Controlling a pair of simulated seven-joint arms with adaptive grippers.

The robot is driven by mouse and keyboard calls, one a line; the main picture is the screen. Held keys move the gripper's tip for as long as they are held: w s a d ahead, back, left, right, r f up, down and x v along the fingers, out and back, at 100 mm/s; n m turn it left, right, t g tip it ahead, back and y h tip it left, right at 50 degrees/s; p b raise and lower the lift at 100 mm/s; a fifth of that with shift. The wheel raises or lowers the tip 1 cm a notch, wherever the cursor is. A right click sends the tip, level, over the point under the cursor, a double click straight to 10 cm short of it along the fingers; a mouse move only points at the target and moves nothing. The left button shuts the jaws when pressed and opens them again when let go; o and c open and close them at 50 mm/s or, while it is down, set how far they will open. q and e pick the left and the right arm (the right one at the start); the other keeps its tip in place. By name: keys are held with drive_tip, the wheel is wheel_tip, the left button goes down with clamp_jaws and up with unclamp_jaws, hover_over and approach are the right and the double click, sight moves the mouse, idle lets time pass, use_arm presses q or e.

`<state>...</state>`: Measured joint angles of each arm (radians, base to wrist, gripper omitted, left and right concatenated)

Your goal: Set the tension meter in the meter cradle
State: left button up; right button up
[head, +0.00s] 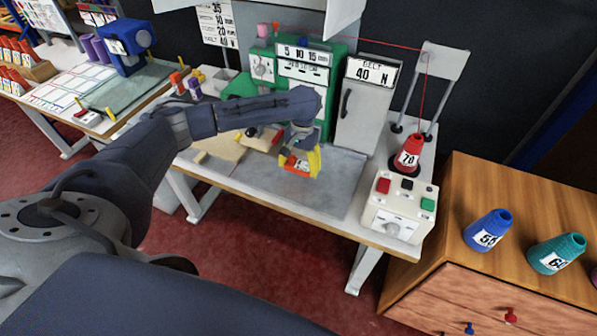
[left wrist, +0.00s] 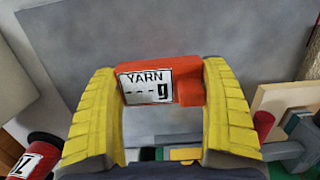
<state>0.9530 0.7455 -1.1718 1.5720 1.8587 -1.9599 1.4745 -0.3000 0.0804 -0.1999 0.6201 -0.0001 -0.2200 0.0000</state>
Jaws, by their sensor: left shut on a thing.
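The tension meter is an orange-red block (head: 297,164) with a white label. In the left wrist view the meter (left wrist: 188,80) shows its label reading "YARN" and dashes before "g". My left gripper (head: 306,166) has yellow fingers and is shut on the meter, one finger on each side of it (left wrist: 160,110). It holds the meter over the grey mat in the middle of the bench; any gap beneath is hard to judge. I cannot tell for sure which part is the meter cradle; a beige flat piece (head: 218,148) lies left of the gripper. My right gripper is not in view.
A green machine (head: 318,72) and a grey "BELT 40 N" cabinet (head: 364,105) stand behind. A red "70" cone (head: 408,156) and a white control box (head: 398,210) stand at the right. The grey mat (head: 335,190) is clear right of the gripper.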

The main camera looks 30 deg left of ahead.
sight(299, 177)
use_arm(q)
drive_tip(key=shift+f, duration=1.85)
drive_tip(key=o, duration=1.2)
drive_tip(key=shift+f, duration=0.15)
drive_tip(key=shift+c, duration=0.2)
drive_tip(key=r, duration=0.4)
drive_tip(key=w+r, duration=0.1)
drive_tip(key=r, duration=0.7)
drive_tip(key=shift+w+a+r, duration=0.1)
drive_tip(key=shift+w+r, duration=0.05)
